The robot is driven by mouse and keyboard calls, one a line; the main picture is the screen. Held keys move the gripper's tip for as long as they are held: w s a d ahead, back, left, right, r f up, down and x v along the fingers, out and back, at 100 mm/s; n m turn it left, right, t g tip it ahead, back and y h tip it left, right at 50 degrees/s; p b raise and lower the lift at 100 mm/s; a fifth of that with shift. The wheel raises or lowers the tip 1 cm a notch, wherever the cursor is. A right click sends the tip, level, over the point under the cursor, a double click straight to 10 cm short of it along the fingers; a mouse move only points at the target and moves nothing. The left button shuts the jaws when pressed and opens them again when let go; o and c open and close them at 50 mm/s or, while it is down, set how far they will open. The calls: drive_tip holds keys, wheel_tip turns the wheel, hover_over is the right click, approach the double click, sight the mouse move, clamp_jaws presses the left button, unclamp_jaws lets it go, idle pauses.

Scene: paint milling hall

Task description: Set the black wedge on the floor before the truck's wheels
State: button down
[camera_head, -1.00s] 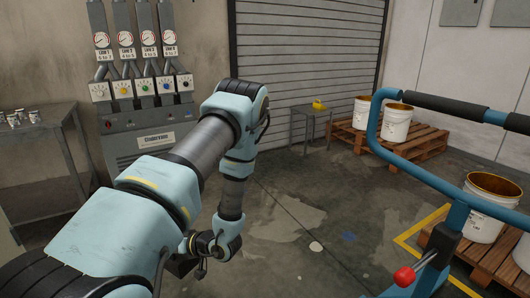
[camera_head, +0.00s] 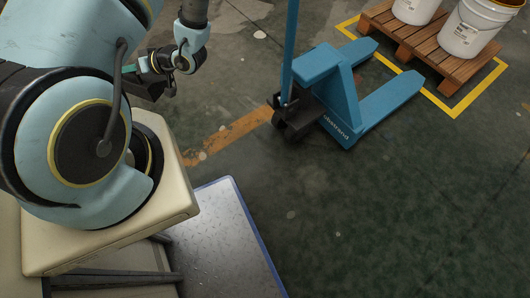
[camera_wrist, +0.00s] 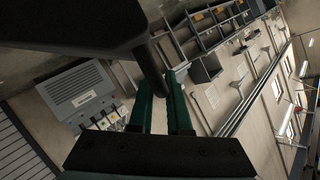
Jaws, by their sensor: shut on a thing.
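The blue pallet truck (camera_head: 340,98) stands on the floor in the upper middle of the head view. Its dark steering wheels (camera_head: 297,122) are at the near left end, under the upright handle. My gripper (camera_wrist: 160,85) is shut on the dark rod of the black wedge (camera_wrist: 85,25), between its green fingers in the wrist view. The wedge's dark body fills the upper left there. In the head view my gripper is at the upper left, left of the truck and apart from it.
A wooden pallet (camera_head: 447,62) with white buckets (camera_head: 470,32) stands inside a yellow floor outline beyond the forks. A worn orange stripe (camera_head: 228,134) runs along the floor to the truck's wheels. The floor at the lower right is clear.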

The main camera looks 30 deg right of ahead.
drive_tip(key=w+d+f+m+t+h+b, duration=0.1)
drive_tip(key=d+f+b, duration=0.2)
drive_tip(key=f+b, duration=0.9)
drive_tip(key=w+d+f+b, duration=0.1)
drive_tip(key=d+f+b, duration=0.2)
drive_tip(key=f+b, duration=1)
drive_tip(key=s+d+f+m+t+h+b, duration=0.1)
drive_tip(key=s+d+f+m+h+b, duration=0.1)
drive_tip(key=s+d+f+b, duration=0.5)
drive_tip(key=s+d+f+m+t+h+b, duration=0.1)
drive_tip(key=d+f+t+b, duration=0.3)
drive_tip(key=d, duration=0.8)
drive_tip(key=s+d+f+m+g+h+b, duration=0.1)
drive_tip(key=s+d+f+m+h+b, duration=0.2)
drive_tip(key=d+f, duration=0.5)
wheel_tip(320, 180, down, 9)
drive_tip(key=d+n+y+b, duration=0.1)
drive_tip(key=b, duration=0.5)
drive_tip(key=shift+s+d, duration=0.35)
drive_tip(key=shift+s, duration=0.1)
drive_tip(key=c, duration=0.9)
unclamp_jaws()
drive_tip(key=shift+r, duration=0.1)
drive_tip(key=shift+o, duration=0.2)
drive_tip(key=shift+s, duration=0.1)
